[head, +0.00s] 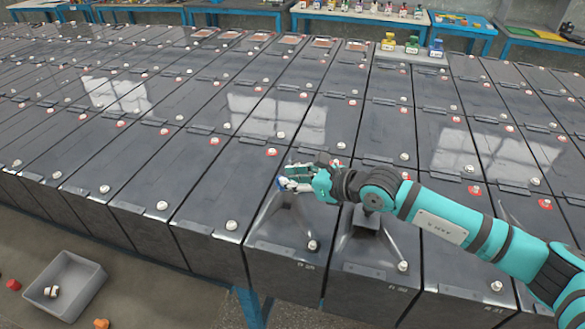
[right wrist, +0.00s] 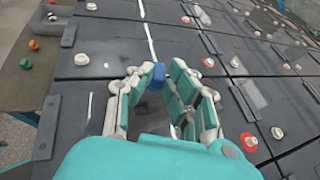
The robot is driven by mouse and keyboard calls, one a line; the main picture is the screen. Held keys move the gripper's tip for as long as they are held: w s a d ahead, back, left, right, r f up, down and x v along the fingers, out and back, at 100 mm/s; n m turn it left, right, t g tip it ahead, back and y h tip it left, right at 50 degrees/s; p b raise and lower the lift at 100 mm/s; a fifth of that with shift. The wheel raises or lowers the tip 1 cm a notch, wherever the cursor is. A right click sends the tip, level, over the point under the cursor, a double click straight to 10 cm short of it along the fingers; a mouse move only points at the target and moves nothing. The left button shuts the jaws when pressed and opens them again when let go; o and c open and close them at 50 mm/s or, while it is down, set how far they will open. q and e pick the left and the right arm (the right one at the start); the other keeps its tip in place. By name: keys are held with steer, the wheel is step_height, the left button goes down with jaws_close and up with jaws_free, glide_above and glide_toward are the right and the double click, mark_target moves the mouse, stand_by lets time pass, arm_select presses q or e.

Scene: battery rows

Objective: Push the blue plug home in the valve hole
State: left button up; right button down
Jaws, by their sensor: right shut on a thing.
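My right gripper (head: 292,180) is over the dark battery block in the front row, near its far end. It is shut on the blue plug (right wrist: 156,77), which shows between the fingertips in the right wrist view (right wrist: 160,76). In the head view only a small bit of blue (head: 281,183) shows at the fingertips. The valve hole is hidden by the fingers and plug, so I cannot tell how deep the plug sits or whether it touches the hole. My left gripper is not in view.
Battery blocks (head: 275,226) with white terminals and red rings fill the area around the gripper. A grey bin (head: 88,284) with a pale part inside stands at lower left, near a red cap (head: 14,285) and an orange cap (head: 101,323). Coloured bottles (head: 412,45) stand at the back.

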mark_target(285, 189)
steer(key=shift+s+f+b, duration=0.6)
steer(key=shift+s+f, duration=0.1)
steer(key=shift+f, duration=0.1)
steer(key=shift+w+f+b, duration=0.25)
steer(key=shift+f+b, duration=0.15)
steer(key=shift+f, duration=0.7)
steer(key=shift+s, duration=0.1)
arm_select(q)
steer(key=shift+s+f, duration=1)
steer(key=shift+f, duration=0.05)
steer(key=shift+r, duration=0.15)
arm_select(e)
steer(key=shift+d+r, duration=0.2)
steer(key=shift+r, duration=0.1)
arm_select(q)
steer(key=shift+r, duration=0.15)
arm_select(e)
steer(key=shift+s+d+r, duration=0.15)
steer(key=shift+r, duration=0.15)
